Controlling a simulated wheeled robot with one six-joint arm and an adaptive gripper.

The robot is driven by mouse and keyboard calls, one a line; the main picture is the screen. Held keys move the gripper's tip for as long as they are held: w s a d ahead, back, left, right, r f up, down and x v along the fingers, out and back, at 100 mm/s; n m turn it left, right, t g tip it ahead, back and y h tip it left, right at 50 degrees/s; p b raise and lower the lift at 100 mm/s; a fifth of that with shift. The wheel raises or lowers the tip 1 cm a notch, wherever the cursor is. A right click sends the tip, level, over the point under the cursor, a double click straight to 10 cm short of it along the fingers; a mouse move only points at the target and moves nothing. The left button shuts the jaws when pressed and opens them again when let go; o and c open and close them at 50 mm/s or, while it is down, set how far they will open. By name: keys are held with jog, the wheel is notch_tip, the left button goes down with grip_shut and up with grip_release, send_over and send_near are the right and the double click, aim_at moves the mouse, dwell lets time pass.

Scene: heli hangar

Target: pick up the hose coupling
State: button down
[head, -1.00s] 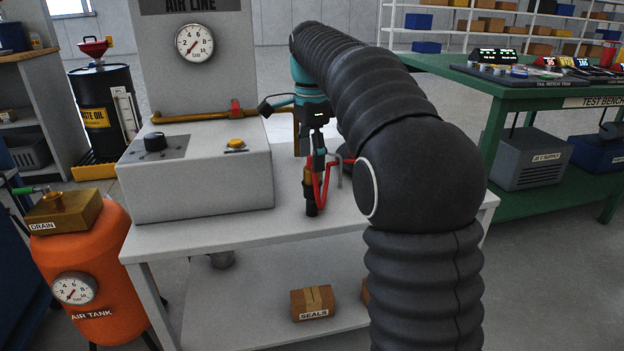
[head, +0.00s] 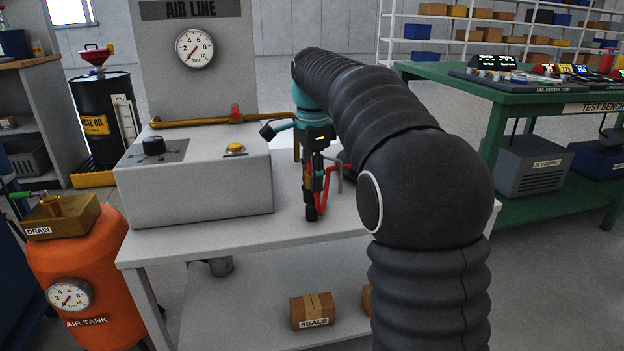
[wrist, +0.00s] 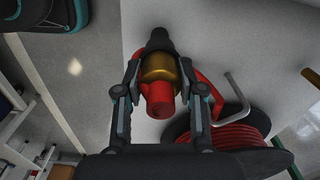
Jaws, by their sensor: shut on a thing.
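The hose coupling is a short fitting with a brass collar, a red end and a black tip. In the wrist view the coupling (wrist: 159,68) lies between the fingers of my gripper (wrist: 161,76), which is shut on its sides. In the head view my gripper (head: 316,172) points down over the grey bench (head: 250,251), and the coupling's dark lower end (head: 311,213) shows below the fingers. I cannot tell whether the coupling touches the bench. A red hose runs beside it in both views. My arm hides part of the bench to the right.
A hose reel (wrist: 236,138) with red hose and a bent grey crank stands close to my gripper. A grey control box (head: 195,183) with a yellow button is at the left. An orange air tank (head: 80,270) stands beside the bench. A green test bench (head: 540,95) is at the right.

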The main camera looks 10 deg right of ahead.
jog(key=shift+r, duration=0.1)
jog(key=shift+r+p, duration=0.3)
jog(key=shift+r, duration=0.3)
notch_tip(320, 180, up, 3)
jog(key=shift+f+p, duration=0.2)
jog(key=shift+p, duration=0.35)
jog(key=s+d+r+p, duration=0.1)
jog(key=s+d+r, duration=0.6)
jog(key=s+d, duration=0.1)
jog(key=shift+d, duration=0.2)
